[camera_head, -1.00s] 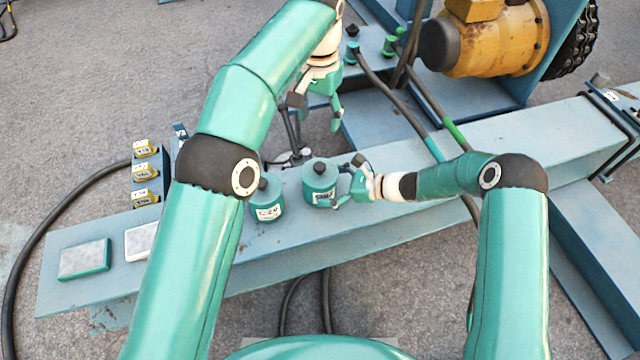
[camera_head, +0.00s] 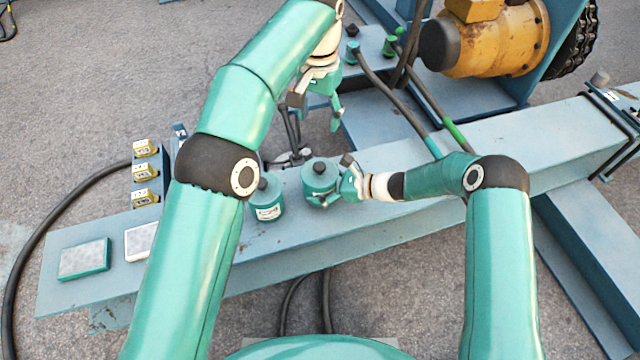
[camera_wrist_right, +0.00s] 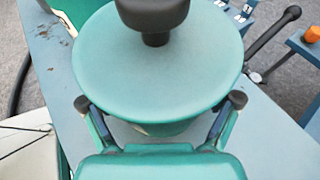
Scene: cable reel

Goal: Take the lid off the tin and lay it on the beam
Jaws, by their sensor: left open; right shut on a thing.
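A teal tin (camera_head: 319,174) with a black knob on its round lid stands on the blue-grey beam (camera_head: 395,209). My right gripper (camera_head: 333,183) is shut around the tin from the right. In the right wrist view the lid (camera_wrist_right: 150,75) is on the tin, and the fingers (camera_wrist_right: 160,101) lie at both sides, just below the lid's rim. The tin's body is mostly hidden there. A second teal tin (camera_head: 267,203) with a label and a dark knob stands to the left, partly behind my left arm. My left gripper (camera_head: 316,112) is open and empty, beyond the beam.
A teal-edged pad (camera_head: 84,259) and a white-edged pad (camera_head: 140,241) lie at the beam's left end. Several yellow-labelled units (camera_head: 145,171) stand behind them. Dark cables and a yellow motor (camera_head: 495,40) are at the back. The beam is clear in front of the tins.

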